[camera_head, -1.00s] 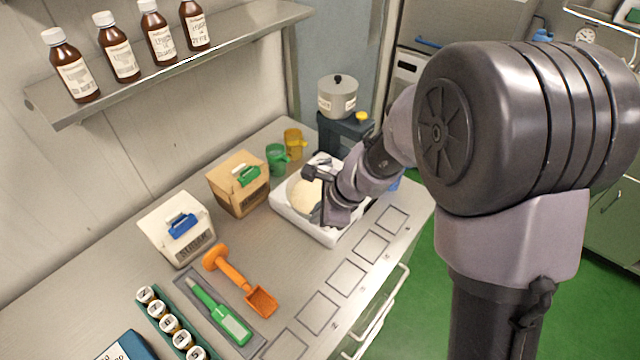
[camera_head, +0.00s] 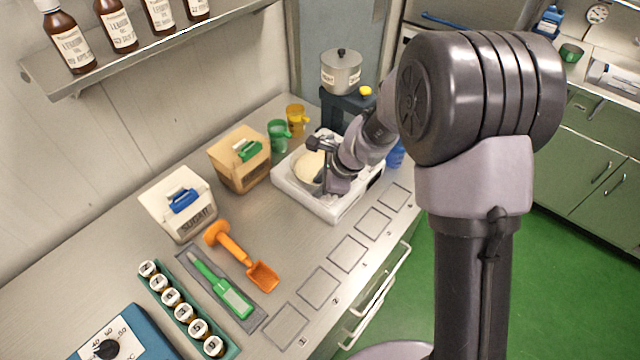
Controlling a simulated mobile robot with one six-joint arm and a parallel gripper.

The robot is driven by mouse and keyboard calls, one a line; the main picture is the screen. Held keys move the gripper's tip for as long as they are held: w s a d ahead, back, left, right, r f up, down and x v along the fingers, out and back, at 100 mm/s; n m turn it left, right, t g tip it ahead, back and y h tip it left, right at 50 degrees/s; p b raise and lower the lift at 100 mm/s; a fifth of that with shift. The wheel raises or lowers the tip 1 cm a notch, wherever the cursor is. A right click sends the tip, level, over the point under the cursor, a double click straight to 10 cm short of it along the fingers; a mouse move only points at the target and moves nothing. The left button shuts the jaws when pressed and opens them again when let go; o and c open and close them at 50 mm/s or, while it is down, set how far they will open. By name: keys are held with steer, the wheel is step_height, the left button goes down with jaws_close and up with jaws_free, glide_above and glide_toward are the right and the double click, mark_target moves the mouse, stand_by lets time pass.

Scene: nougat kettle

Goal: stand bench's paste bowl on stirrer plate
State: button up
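The paste bowl (camera_head: 306,168), pale and rounded with cream-coloured paste, sits inside a white tray (camera_head: 331,211) toward the far end of the bench. My gripper (camera_head: 318,168) reaches down into the tray from the right, at the bowl's right side. Its dark fingers overlap the bowl and hide part of its rim. Whether they grip it is too small to tell. A blue unit with a black dial (camera_head: 107,349) is cut off at the bottom left. Its top is mostly out of view, and I cannot tell whether it is the stirrer plate.
A sugar carton (camera_head: 179,206), a brown carton (camera_head: 238,164), green (camera_head: 278,136) and yellow (camera_head: 296,120) cups stand along the wall. An orange scoop (camera_head: 262,276), a green tool (camera_head: 222,290) and a rack of vials lie in front. A lidded pot (camera_head: 341,72) stands behind.

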steer(key=shift+r, duration=0.1)
steer(key=s+d+r+n+t+p, duration=0.1)
steer(key=s+d+r+n+p, duration=0.3)
steer(key=r, duration=0.6)
steer(key=s+d+r+n, duration=0.15)
steer(key=s+r, duration=0.35)
steer(key=r, duration=0.5)
steer(key=s+d+r+n+h, duration=0.1)
steer(key=s+d+r+n, duration=0.1)
steer(key=s, duration=0.4)
steer(key=s+d+r+n+t, duration=0.1)
steer(key=s+d+n, duration=0.1)
steer(key=s, duration=0.4)
steer(key=s+d+r+n+h, duration=0.1)
steer(key=s+d+r+n, duration=0.1)
steer(key=s+n, duration=0.2)
steer(key=shift+s+d+r+t+h, duration=0.2)
steer(key=shift+s+r+t+h, duration=0.1)
steer(key=shift+s, duration=0.65)
step_height(320, 180, down, 14)
steer(key=b, duration=1.4)
